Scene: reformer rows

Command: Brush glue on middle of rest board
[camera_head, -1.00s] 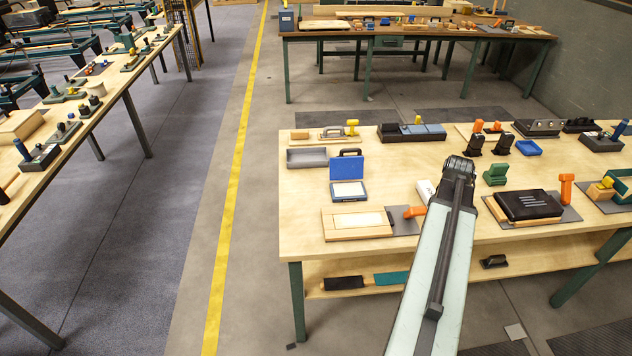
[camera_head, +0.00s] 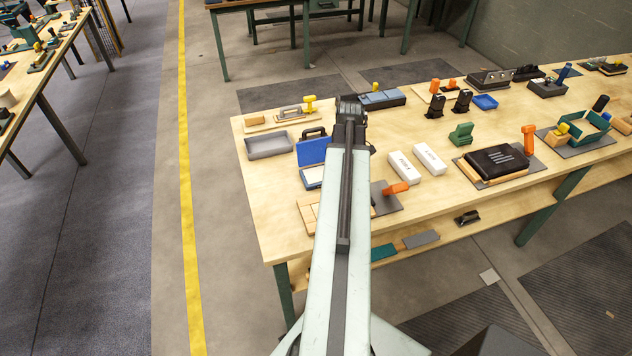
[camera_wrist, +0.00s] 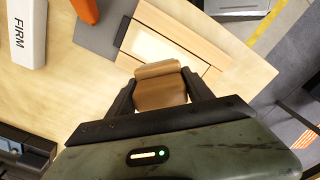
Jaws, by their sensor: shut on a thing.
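The rest board appears to be a pale wooden board with a cream panel in its middle. It lies near the table's front left corner, mostly hidden behind my arm in the head view, with its left end (camera_head: 306,212) showing. In the wrist view the board (camera_wrist: 205,50) lies just beyond my gripper (camera_wrist: 160,82). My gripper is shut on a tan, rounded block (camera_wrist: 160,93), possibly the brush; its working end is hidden. The block overlaps the board's near edge in the picture; I cannot tell whether they touch.
A grey plate (camera_head: 383,205) with an orange-handled tool (camera_head: 396,188) lies right of the board. Two white blocks (camera_head: 402,170) (camera_head: 430,159) stand farther right, one marked FIRM (camera_wrist: 30,32). A blue case (camera_head: 312,152) and grey tray (camera_head: 269,145) lie behind the board.

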